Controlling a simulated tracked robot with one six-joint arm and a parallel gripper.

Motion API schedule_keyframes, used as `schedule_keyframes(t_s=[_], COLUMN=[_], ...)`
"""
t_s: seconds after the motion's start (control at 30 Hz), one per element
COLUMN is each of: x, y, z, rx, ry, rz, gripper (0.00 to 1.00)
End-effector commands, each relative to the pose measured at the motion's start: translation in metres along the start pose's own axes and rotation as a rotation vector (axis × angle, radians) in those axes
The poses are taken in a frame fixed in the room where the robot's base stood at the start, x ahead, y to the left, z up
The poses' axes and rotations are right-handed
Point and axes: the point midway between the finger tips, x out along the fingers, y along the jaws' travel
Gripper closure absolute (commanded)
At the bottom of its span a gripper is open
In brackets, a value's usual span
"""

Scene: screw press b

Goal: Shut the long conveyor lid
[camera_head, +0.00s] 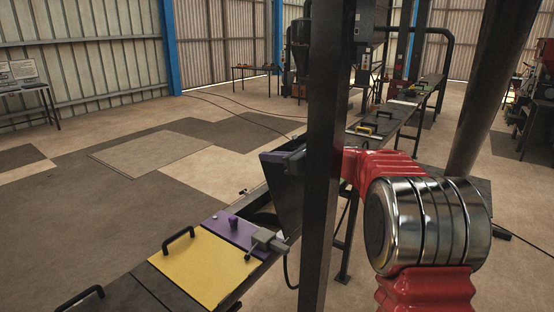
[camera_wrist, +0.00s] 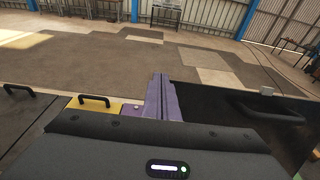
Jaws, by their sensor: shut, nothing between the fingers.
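A long dark lid (camera_head: 287,200) stands raised and steeply tilted over the conveyor in the head view, partly behind a dark post. In the wrist view, the dark panel (camera_wrist: 220,93) with a black handle (camera_wrist: 272,112) appears to be this lid. My gripper (camera_head: 270,156) is at the lid's top edge in the head view, its fingers purple-grey. In the wrist view, my gripper (camera_wrist: 161,77) has its fingers together and empty, just left of the panel. I cannot tell whether they touch it. The lid's hinge is hidden.
A yellow cover (camera_head: 203,268) with a black handle lies flat near a purple plate (camera_head: 235,230) and a grey device (camera_head: 269,241). A dark upright post (camera_head: 326,150) blocks part of the head view. Open floor (camera_head: 130,215) lies left of the conveyor.

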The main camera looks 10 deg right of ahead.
Motion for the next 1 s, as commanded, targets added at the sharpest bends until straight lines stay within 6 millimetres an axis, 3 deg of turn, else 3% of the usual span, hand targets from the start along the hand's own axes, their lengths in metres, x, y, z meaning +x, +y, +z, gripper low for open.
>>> schedule_keyframes(t_s=[0.37,0.57,1.0], x=[-0.002,-0.013,-0.081], y=[-0.001,-0.003,-0.005], z=[0.001,0.003,0.014], rx=[0.000,-0.001,-0.001], ry=[-0.001,-0.002,-0.001], rz=[-0.002,-0.002,0.000], gripper=[1.00,1.00,1.00])
